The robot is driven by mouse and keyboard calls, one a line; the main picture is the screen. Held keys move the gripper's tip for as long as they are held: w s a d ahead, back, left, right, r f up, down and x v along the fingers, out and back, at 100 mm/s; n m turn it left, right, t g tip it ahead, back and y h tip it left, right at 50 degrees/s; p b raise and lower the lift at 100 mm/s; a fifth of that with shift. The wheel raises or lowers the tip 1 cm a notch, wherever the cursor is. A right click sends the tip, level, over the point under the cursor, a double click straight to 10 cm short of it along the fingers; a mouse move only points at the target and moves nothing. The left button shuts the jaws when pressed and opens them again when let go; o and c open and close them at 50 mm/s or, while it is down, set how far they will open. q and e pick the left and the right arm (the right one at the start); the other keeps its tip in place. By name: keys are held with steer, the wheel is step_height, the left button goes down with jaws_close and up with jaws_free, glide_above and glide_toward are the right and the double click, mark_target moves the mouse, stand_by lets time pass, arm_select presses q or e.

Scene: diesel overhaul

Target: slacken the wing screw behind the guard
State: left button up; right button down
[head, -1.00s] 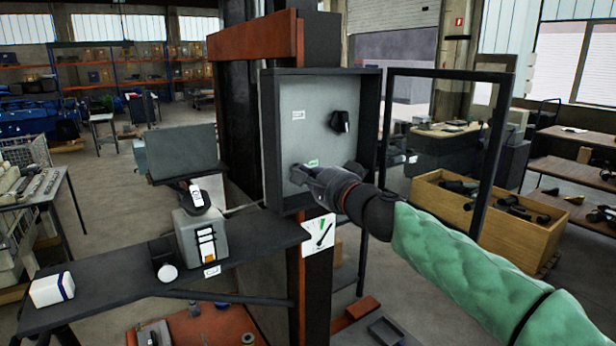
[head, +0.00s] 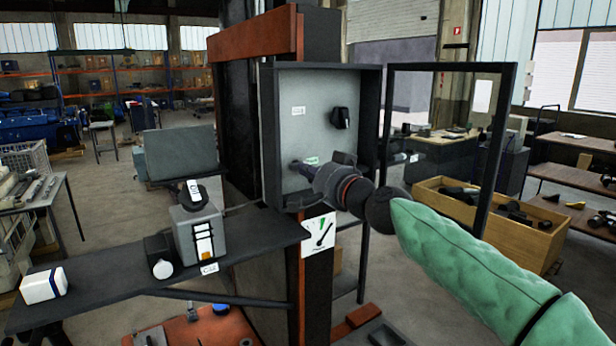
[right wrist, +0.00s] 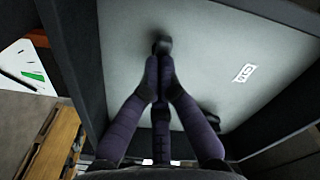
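The wing screw (right wrist: 161,45) is a small dark piece on the pale back panel of the open cabinet (head: 268,140). My right gripper (right wrist: 156,68) reaches into the cabinet and points at the panel. In the right wrist view its two fingers come together at the screw and look shut on it; the fingertips partly hide it. The glazed guard (head: 445,68) stands swung open to the right of the cabinet. My left gripper is not in view.
A black knob (head: 341,118) sits higher on the panel, near a white label (head: 298,111). The guard's frame stands close behind my right arm. At left, a dark shelf (head: 110,285) carries a grey box (head: 205,236) and a white box (head: 43,285).

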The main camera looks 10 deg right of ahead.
stand_by(0.3)
steer(key=n+b, duration=0.2)
steer(key=n, duration=0.1)
steer(key=shift+f+n, duration=0.15)
steer(key=shift+n, duration=0.55)
steer(key=shift+r, duration=0.2)
steer(key=shift+s, duration=0.1)
